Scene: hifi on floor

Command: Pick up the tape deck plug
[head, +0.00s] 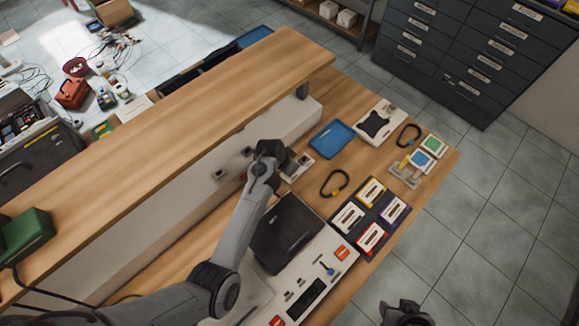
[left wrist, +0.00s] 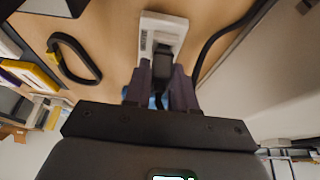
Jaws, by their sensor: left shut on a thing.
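My left gripper (head: 277,160) is at the back of the wooden bench, beside a small white socket block (head: 297,167). In the left wrist view the fingers of my left gripper (left wrist: 161,95) are closed around a dark plug (left wrist: 162,66). The plug overlaps the near end of the white socket block (left wrist: 160,27); I cannot tell whether it is seated in it. In the head view the gripper hides the plug. My right gripper (head: 405,313) shows at the bottom edge, off the bench; its fingers are unclear.
A black cable (left wrist: 216,38) runs beside the block. A black loop (head: 334,183), blue tray (head: 332,139) and cartridge tray (head: 352,242) lie nearby. A white console with a dark lid (head: 287,233) stands in front. A raised wooden shelf (head: 200,122) runs behind my left arm.

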